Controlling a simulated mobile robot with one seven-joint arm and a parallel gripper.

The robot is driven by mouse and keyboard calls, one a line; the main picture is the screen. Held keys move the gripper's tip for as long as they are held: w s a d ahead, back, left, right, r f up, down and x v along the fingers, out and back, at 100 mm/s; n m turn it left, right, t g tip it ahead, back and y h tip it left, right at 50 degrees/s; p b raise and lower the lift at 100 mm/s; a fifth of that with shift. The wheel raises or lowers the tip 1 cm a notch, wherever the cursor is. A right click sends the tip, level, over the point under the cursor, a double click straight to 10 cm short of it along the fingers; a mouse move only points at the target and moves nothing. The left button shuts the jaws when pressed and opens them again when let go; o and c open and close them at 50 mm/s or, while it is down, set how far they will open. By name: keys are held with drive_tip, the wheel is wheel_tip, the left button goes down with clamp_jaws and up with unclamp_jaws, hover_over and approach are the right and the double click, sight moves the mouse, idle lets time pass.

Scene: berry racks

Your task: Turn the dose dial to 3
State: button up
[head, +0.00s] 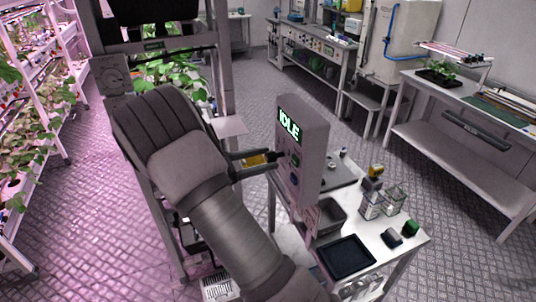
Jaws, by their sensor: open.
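I cannot tell whether the fingertips touch a control.
Plant racks (62,130) stand at the left. Another bench (460,110) stands at the right.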

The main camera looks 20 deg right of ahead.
drive_tip(key=shift+d, duration=0.8)
clamp_jaws()
